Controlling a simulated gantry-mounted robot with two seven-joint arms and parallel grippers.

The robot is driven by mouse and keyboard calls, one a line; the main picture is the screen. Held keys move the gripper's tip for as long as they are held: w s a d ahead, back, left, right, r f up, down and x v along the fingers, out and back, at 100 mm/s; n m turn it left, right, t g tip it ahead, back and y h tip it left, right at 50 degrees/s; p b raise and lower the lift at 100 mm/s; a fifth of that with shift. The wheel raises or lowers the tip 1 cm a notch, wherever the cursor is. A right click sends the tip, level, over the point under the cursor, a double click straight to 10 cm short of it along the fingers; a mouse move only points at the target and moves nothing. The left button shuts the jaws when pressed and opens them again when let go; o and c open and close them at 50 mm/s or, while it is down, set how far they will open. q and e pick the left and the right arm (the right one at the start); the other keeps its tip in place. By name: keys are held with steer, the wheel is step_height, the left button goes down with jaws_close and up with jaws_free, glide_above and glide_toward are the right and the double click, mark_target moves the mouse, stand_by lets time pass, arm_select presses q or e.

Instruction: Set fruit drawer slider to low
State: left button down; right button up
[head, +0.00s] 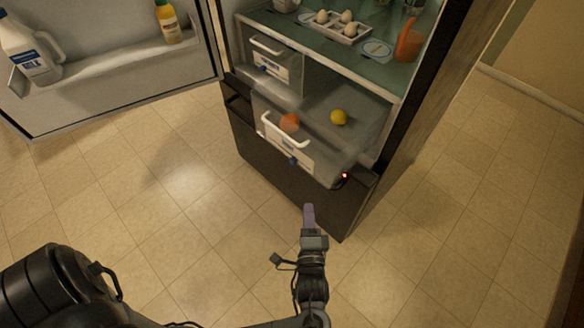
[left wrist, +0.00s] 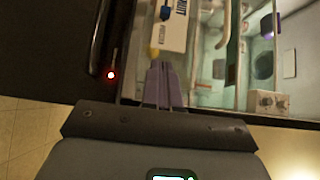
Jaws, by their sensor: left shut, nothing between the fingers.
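The lower clear drawer (head: 345,160) of the open fridge is pulled partly out and holds an orange (head: 289,123) and a lemon (head: 339,117). Its front has a white handle (head: 284,132) and a white label with a small blue slider knob (head: 293,160). The knob's exact setting is too small to read. My left gripper (head: 308,208) has purple fingers, shut and empty, in front of and below the drawer's front, apart from the knob in the head view. In the left wrist view the fingers (left wrist: 163,80) point toward a white label (left wrist: 174,28) with a blue knob (left wrist: 166,12). My right gripper is not in view.
An upper drawer (head: 275,62) with a similar label is above. A glass shelf holds an egg tray (head: 336,27) and an orange bottle (head: 409,40). The open door (head: 110,90) holds a milk jug (head: 30,45). A red light (head: 345,175) glows near the drawer's right corner. The floor in front is clear.

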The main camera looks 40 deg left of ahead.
arm_select(q)
steer(key=shift+w+r, duration=0.1)
steer(key=shift+r, duration=0.1)
steer(key=b, duration=0.3)
glide_toward(297, 161)
steer(key=w, duration=0.4)
steer(key=shift+w+a, duration=0.1)
steer(key=shift+a, duration=1.9)
steer(key=shift+r, duration=0.1)
